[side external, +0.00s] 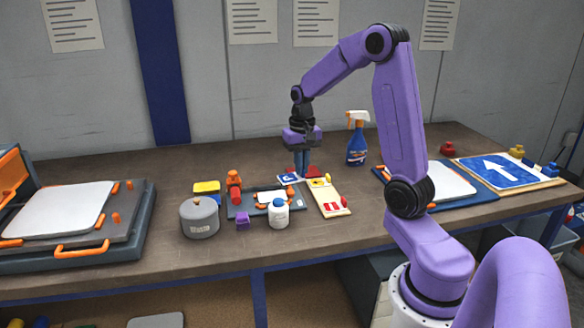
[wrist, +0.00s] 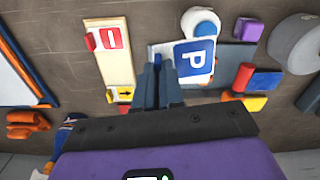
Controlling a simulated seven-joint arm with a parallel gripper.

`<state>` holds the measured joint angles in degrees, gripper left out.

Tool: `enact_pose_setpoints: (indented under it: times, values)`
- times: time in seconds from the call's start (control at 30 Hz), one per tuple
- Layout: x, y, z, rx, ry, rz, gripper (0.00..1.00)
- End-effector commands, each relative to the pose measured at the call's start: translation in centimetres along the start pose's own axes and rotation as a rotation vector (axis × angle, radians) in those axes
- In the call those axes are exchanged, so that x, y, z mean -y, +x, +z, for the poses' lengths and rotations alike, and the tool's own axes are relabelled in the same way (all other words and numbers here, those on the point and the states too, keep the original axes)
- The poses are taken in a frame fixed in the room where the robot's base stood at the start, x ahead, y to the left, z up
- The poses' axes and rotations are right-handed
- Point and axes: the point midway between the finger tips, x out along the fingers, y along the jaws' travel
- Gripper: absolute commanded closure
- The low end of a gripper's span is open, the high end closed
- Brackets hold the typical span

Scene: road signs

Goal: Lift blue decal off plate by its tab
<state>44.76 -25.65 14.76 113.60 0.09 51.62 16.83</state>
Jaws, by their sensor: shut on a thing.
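The blue decal with a white P (wrist: 195,61) shows large in the wrist view, just right of my fingertips. In the side view the decal (side external: 289,178) is small and at my fingertips. My gripper (side external: 302,174) points down and is shut on the decal's edge; the fingers (wrist: 158,68) hide the tab. The white plate (side external: 268,196) lies on a small dark board (side external: 240,209) with orange clips. The decal appears apart from the plate in the side view and covers part of the board in the wrist view.
A pale wooden board (side external: 328,200) with red and yellow decals lies beside the small board. A blue spray bottle (side external: 356,146) stands behind, to the right of my gripper.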

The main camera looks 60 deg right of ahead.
Motion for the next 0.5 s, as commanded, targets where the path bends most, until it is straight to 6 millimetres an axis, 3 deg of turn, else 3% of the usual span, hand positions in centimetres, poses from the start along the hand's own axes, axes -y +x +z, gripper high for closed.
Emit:
enact_pose_setpoints:
  times: [0.2, 0.5]
  values:
    - [-0.5, -1.3, 2.7, -0.002, 0.000, 0.000, 1.00]
    - [-0.7, -2.2, 4.1, -0.001, 0.000, 0.000, 1.00]
